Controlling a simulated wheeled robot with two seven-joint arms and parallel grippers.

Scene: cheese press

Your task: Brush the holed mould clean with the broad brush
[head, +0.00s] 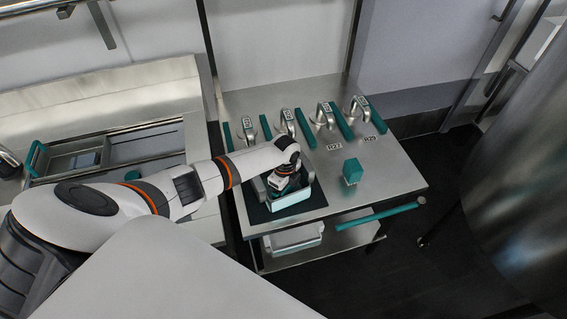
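My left arm reaches in from the left over the steel table, and its gripper (281,184) points down above a dark mat (258,212). Under and around the gripper is a pale, box-like thing with a teal edge (291,199), which may be the holed mould. Its holes cannot be made out. The fingertips and anything between them are hidden by my wrist. I cannot pick out the broad brush for certain. A small teal block (352,171) stands on the table to the right of the mat. My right gripper is out of view.
Several metal, handled pieces (324,115) stand between teal bars along the table's back. A teal bar (377,215) runs along the front edge; a pale tub (293,239) sits below. A steel sink (110,152) is left, a large metal vessel (515,150) right.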

